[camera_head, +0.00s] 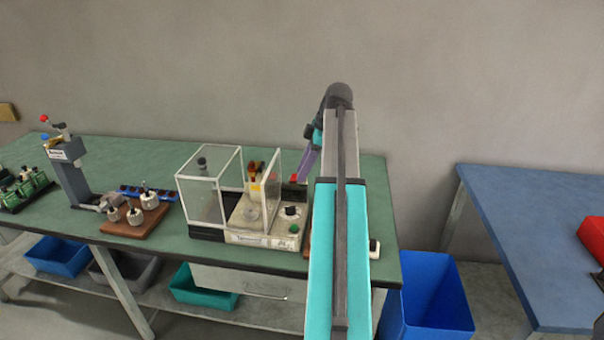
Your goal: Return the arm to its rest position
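My arm, teal and grey, reaches from the bottom of the view up over the right part of the green workbench (130,215). Its wrist bends down at the top, and my gripper (302,177) points down on the left side of the arm. It is just right of the winding machine (262,238) with its clear guard box. Only a small purple-grey part of the gripper shows, and the arm hides the rest. Whether it touches or holds anything cannot be seen.
A grey lever press (67,172) and a brown board (135,227) with several metal armatures stand on the left of the bench. A blue bin (430,295) is on the floor at right.

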